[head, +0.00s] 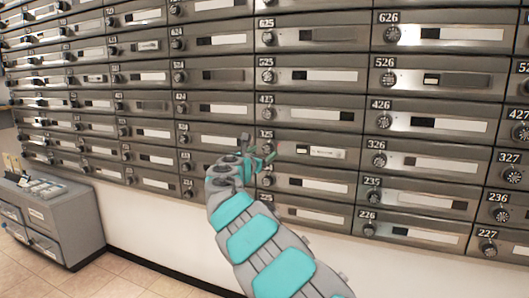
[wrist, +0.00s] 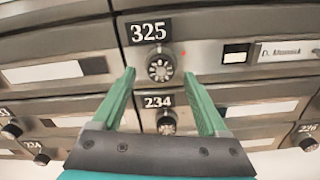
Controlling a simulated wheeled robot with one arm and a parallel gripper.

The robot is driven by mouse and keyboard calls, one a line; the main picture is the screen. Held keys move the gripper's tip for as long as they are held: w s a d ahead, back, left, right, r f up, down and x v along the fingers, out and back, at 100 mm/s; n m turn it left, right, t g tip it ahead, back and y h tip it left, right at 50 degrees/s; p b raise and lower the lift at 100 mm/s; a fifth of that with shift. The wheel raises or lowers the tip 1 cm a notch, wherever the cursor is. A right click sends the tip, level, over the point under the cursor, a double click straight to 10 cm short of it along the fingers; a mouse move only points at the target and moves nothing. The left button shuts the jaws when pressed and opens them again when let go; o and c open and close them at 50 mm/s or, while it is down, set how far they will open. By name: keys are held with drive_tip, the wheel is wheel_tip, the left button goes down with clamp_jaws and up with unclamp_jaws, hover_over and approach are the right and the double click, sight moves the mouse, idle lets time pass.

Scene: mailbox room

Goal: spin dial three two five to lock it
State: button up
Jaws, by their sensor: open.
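The 325 dial (wrist: 160,66) is a round black and silver knob under a black plate reading 325 in the wrist view. It sits at the left end of the grey 325 mailbox door (head: 322,148). My gripper (wrist: 164,72) is open and empty, its two green fingers pointing up at either side of the dial. I see no contact with the dial. In the head view my gripper (head: 264,158) is in front of the dial, and my arm hides much of it. A small red dot shows just right of the dial in the wrist view.
The 234 dial (wrist: 166,124) lies directly below, between my fingers in the wrist view. Rows of similar mailboxes with dials, such as the 326 dial (head: 379,160), fill the wall. A grey cabinet (head: 52,218) stands at the lower left on the tiled floor (head: 115,280).

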drive_tip(key=shift+x, duration=0.8)
drive_tip(key=shift+d, duration=0.1)
clamp_jaws()
